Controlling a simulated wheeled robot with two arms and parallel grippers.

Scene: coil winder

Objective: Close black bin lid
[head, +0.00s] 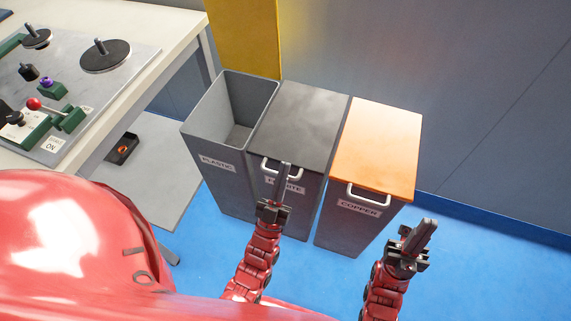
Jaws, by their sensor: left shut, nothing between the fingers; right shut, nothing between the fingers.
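The black bin lid (300,118) lies flat over the top of the middle grey bin (313,200). Its pale handle (270,167) is at the front edge, partly hidden by my gripper. My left gripper (286,170) is shut and empty, pointing up in front of that handle and the bin's label. I cannot tell whether it touches the handle or lid. My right gripper (430,226) is shut and empty, over the blue floor to the right of the bins.
An open grey bin labelled PLASTIC (222,185) stands on the left. A bin labelled COPPER (345,230) with a closed orange lid (380,145) stands on the right. A workbench (150,25) is at the left. Blue floor (480,260) is free at the right.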

